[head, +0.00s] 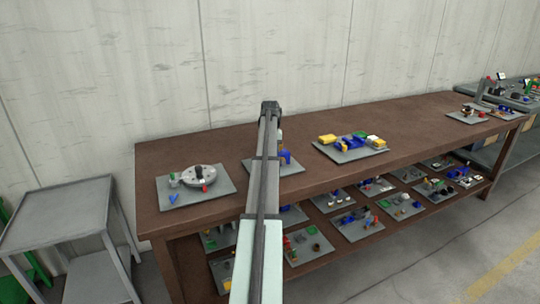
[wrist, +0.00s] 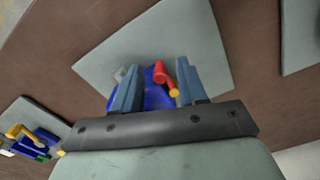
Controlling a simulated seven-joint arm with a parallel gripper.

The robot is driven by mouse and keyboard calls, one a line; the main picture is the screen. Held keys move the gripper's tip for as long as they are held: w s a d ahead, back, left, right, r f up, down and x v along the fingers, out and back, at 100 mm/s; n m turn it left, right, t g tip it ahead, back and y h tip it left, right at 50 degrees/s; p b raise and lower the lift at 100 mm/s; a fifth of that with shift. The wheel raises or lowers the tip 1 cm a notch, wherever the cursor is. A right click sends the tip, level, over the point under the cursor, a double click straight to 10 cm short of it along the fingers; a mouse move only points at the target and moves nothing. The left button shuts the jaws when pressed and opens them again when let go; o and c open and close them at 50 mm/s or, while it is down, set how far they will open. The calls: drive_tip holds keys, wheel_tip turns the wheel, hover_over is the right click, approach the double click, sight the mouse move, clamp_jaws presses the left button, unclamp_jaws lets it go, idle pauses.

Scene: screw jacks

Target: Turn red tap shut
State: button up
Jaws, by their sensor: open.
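The red tap (wrist: 166,73) shows in the wrist view as a small red bar with a rounded orange-yellow end. It sits at a blue body (wrist: 152,92) on a grey plate (wrist: 195,45). My gripper (wrist: 158,66) is open, its two blue-grey fingers to either side of the blue body in the picture. The red tap lies between them, closer to the right finger. I cannot tell whether a finger touches it. In the head view my arm hides most of this plate (head: 296,167); a blue part (head: 285,157) shows beside the arm, and the red tap is hidden.
The plate lies on a brown bench (head: 225,140). To its left is a plate with a grey disc (head: 200,178); to its right, a plate with yellow and blue parts (head: 352,142). Several more plates fill the shelf below. A grey side table (head: 60,215) stands left.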

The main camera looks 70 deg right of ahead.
clamp_jaws()
idle(0.3)
drive_tip(key=shift+s+d+n, duration=0.2)
drive_tip(key=shift+n, duration=0.4)
unclamp_jaws()
wheel_tip(320, 180, up, 14)
idle(0.8)
